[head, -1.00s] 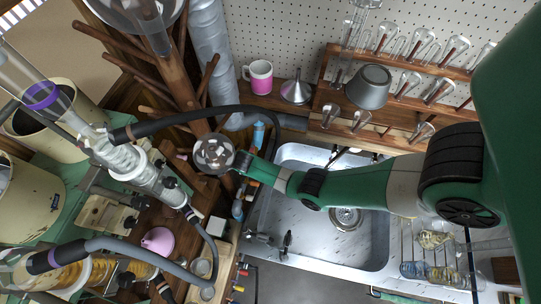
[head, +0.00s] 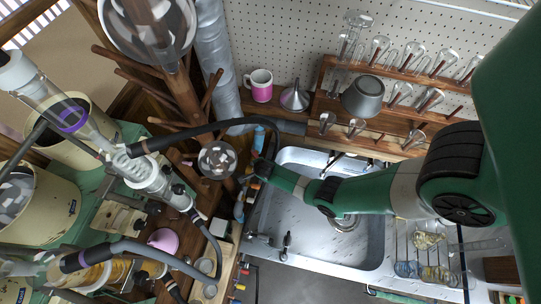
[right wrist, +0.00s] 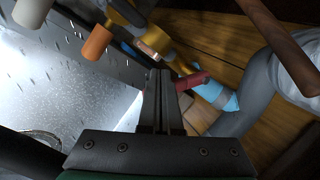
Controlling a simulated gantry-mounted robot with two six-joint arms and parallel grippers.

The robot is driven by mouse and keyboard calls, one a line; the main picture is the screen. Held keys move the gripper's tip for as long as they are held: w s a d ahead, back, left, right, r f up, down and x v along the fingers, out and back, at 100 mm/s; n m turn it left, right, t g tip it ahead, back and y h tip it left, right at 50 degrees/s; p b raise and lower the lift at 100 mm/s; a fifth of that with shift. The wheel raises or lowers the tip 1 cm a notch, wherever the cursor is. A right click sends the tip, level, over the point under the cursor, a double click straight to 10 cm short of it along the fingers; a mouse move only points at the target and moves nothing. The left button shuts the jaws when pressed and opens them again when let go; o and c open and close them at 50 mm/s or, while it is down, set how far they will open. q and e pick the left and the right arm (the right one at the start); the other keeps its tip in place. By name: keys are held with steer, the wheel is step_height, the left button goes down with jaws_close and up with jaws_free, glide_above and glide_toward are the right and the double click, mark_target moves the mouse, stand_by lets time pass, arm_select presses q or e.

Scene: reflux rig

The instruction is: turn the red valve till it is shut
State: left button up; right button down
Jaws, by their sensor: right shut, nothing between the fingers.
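The red valve's handle (right wrist: 193,80) is a small dark red stub in the right wrist view, on a brass fitting (right wrist: 180,62). My right gripper (right wrist: 158,76) is shut and empty. Its tips appear just left of the red handle; I cannot tell whether they touch it. In the head view my right gripper (head: 261,166) is at the left edge of the sink, and the red handle cannot be made out clearly beside it. My left gripper is not in view.
An orange handle (right wrist: 97,42) and a light blue part (right wrist: 216,95) are close to the fingers. A grey pipe (right wrist: 275,85) passes at right. The round glass bulb (head: 217,159) hangs left of the gripper. The sink (head: 290,225) lies below the arm; glassware stands at left.

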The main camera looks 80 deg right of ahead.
steer(key=shift+s+d, duration=0.9)
steer(key=shift+s, duration=0.25)
steer(key=r+p, duration=0.2)
steer(key=r, duration=0.1)
steer(key=s+d+r+p, duration=0.1)
steer(key=p, duration=0.1)
steer(key=shift+r, duration=0.25)
